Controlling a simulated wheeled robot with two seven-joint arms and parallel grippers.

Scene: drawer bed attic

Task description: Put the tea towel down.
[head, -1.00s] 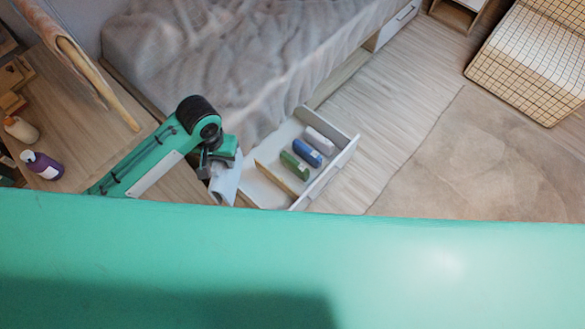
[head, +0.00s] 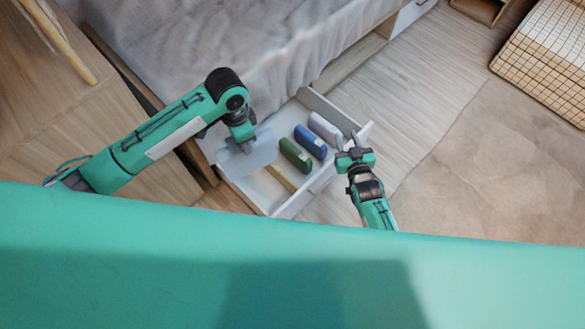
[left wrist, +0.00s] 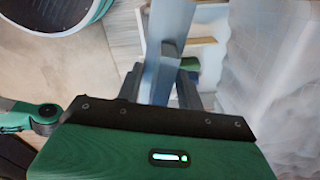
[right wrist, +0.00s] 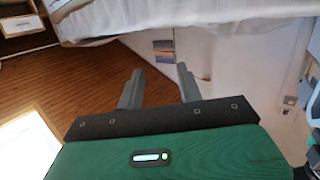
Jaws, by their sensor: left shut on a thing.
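The pale blue tea towel (head: 250,157) hangs from my left gripper (head: 242,143) over the left end of the open white drawer (head: 291,206). In the left wrist view the towel (left wrist: 168,30) passes between the two fingers, which are shut on it. I cannot tell whether its lower edge touches the drawer. My right gripper (head: 353,152) is at the drawer's right end, near its front panel. In the right wrist view its fingers (right wrist: 158,88) stand apart with nothing between them.
In the drawer lie a green item (head: 295,155), a blue item (head: 310,142) and a whitish one (head: 323,127), right of a wooden divider (head: 280,178). The bed (head: 230,40) stands behind. Wooden furniture (head: 60,120) is at left; floor (head: 420,130) is free at right.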

